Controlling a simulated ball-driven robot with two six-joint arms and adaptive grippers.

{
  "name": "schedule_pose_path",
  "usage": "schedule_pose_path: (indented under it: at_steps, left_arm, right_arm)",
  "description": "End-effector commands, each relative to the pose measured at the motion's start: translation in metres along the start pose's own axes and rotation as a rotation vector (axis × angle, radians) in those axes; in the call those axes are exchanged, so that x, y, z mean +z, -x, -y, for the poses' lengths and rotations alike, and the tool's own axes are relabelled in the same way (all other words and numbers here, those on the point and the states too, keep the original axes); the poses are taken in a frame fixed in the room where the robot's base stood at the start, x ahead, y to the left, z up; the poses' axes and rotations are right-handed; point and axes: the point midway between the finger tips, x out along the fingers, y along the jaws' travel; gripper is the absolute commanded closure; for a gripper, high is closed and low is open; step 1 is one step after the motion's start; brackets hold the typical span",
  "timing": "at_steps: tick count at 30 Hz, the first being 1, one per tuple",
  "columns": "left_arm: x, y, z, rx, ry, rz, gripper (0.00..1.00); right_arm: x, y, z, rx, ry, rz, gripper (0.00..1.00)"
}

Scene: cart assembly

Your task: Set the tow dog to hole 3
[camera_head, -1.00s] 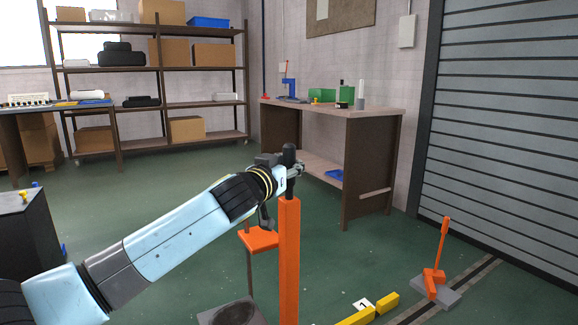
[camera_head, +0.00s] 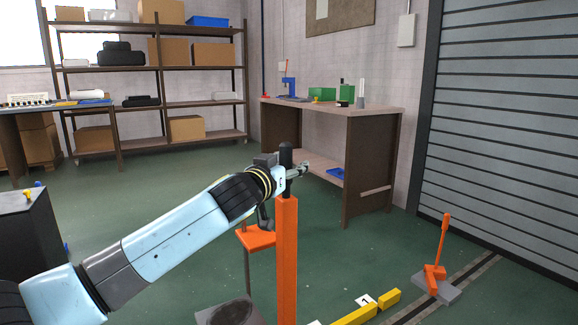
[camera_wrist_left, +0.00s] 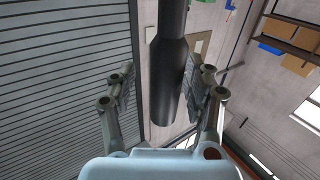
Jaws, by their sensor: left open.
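An orange post (camera_head: 286,255) with a black handle (camera_head: 286,157) on top stands upright at the picture's middle. My left gripper (camera_head: 301,171) is open at the height of that handle. In the left wrist view the black handle (camera_wrist_left: 168,80) lies between the two spread fingers (camera_wrist_left: 165,88), with a gap visible on its left side; I cannot tell whether the right finger touches it. I cannot tell which part is the tow dog, and no row of holes can be made out. My right gripper is not in view.
On the floor at right, an orange lever (camera_head: 442,240) stands on a grey block (camera_head: 448,292) beside a dark floor track. Yellow blocks (camera_head: 389,299) and a card marked 1 (camera_head: 366,301) lie near the front. A workbench (camera_head: 375,120) stands behind; green floor is open between.

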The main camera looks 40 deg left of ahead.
Motion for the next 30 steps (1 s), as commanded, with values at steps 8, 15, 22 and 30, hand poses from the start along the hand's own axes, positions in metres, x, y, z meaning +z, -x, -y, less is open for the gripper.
schedule_pose_path:
  at_steps: [8,15,22,30]
  left_arm:
    - [-0.001,0.006,0.001,0.000,-0.004,-0.001,0.49]
    - [0.000,0.053,0.000,0.003,-0.006,0.000,0.49]
    - [0.000,0.100,-0.001,0.003,-0.003,0.001,0.49]
    - [0.000,0.120,-0.001,0.002,0.000,0.000,0.49]
  right_arm:
    - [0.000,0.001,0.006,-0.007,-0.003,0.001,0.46]
    - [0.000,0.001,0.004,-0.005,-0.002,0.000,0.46]
    - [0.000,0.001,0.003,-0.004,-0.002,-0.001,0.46]
    - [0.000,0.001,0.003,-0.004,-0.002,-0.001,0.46]
